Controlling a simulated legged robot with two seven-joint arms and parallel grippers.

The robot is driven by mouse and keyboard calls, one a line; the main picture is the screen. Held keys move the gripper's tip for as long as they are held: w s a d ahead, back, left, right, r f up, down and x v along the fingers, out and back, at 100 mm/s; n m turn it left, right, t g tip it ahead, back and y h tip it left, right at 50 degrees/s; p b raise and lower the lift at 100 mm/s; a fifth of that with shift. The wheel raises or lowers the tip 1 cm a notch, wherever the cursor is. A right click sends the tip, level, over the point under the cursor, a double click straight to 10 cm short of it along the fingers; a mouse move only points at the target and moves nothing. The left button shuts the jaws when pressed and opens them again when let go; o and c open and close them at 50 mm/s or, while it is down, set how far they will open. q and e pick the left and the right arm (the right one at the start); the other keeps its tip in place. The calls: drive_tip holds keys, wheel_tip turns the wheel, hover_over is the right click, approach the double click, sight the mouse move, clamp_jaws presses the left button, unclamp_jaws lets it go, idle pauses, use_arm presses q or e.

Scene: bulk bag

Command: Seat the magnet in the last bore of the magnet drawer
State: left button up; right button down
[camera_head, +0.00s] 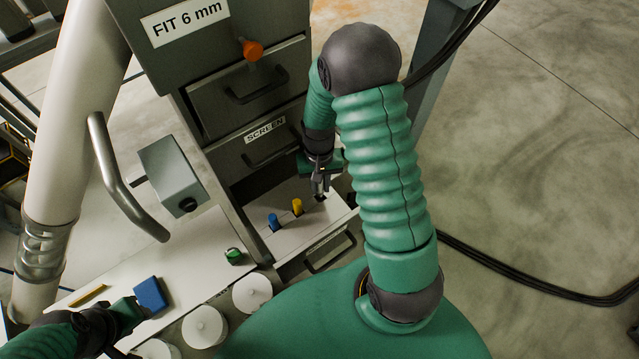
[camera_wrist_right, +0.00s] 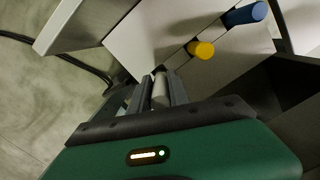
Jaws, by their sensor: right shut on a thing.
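The magnet drawer (camera_head: 290,236) is pulled out at the foot of the grey cabinet, its pale top facing up. A blue cylinder (camera_head: 274,222) and a yellow one (camera_head: 297,206) stand in it in a row, and both also show in the wrist view. My right gripper (camera_head: 321,191) points down over the far right end of that row, by a dark spot. In the wrist view its fingers (camera_wrist_right: 160,88) are shut on a grey cylindrical magnet (camera_wrist_right: 160,92). The magnet's lower end and the bore are hard to see. My left gripper (camera_head: 134,308) is at a blue block (camera_head: 150,296); its grip is unclear.
Closed drawers, one labelled SCREEN (camera_head: 265,130), rise above the open drawer, with an orange knob (camera_head: 252,50) higher up. White round lids (camera_head: 204,326) stand in front. Floor at right is mostly clear.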

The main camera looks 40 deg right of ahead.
sight(320, 199)
drive_tip(key=shift+d+f, duration=0.1)
drive_tip(key=shift+f, duration=0.05)
drive_tip(key=shift+f+b, duration=1.8)
drive_tip(key=shift+f, duration=0.8)
drive_tip(key=c, duration=1.1)
unclamp_jaws()
drive_tip(key=shift+c, duration=0.2)
drive_tip(key=r, duration=0.5)
drive_tip(key=r+p, duration=0.1)
drive_tip(key=r, duration=0.5)
drive_tip(key=w+r+p, duration=0.1)
drive_tip(key=r, duration=0.4)
drive_tip(key=shift+w+d+r, duration=0.1)
drive_tip(key=shift+d+r, duration=0.2)
drive_tip(key=shift+r, duration=0.1)
